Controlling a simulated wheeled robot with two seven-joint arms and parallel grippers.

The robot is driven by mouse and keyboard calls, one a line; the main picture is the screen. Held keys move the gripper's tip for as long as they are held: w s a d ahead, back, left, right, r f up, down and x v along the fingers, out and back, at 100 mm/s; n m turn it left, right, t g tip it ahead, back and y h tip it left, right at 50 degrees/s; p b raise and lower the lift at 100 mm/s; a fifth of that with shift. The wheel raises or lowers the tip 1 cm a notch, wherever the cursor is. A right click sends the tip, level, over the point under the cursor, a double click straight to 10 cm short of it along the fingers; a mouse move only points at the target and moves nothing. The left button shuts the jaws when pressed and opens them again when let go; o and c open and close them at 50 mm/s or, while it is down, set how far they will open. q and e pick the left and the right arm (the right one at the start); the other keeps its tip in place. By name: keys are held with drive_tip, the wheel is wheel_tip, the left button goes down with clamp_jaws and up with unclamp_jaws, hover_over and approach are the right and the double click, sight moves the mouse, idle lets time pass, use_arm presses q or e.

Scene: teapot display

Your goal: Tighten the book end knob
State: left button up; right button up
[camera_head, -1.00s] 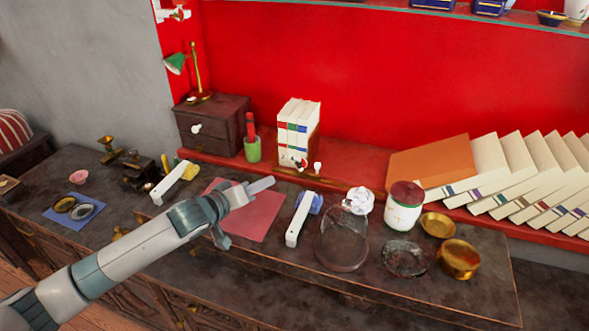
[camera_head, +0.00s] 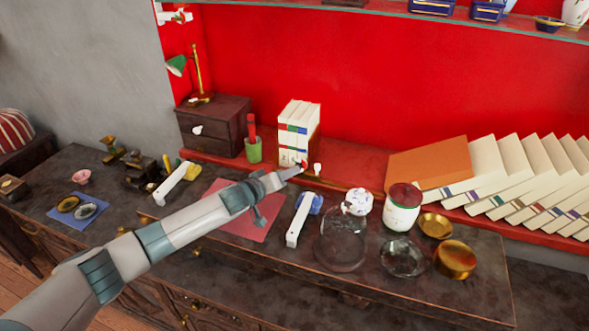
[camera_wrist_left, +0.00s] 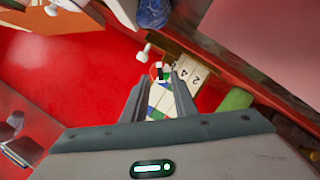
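Several white books (camera_head: 298,118) stand upright in a brass book end on the red ledge. A small red-and-white knob (camera_head: 303,163) sits at the front of the book end, and a plain white knob (camera_head: 317,168) stands to its right. My left gripper (camera_head: 292,172) reaches the front of the book end. In the left wrist view its fingers are apart, and the red-and-white knob (camera_wrist_left: 158,72) shows between their tips; contact cannot be told. The white knob (camera_wrist_left: 143,52) lies outside the fingers there. My right gripper is not in view.
A green cup (camera_head: 254,150) and a dark drawer box (camera_head: 212,125) are left of the books. Leaning books (camera_head: 500,165) fill the right ledge.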

sight(300, 166)
use_arm(q)
drive_tip(key=shift+x, duration=2.05)
clamp_jaws()
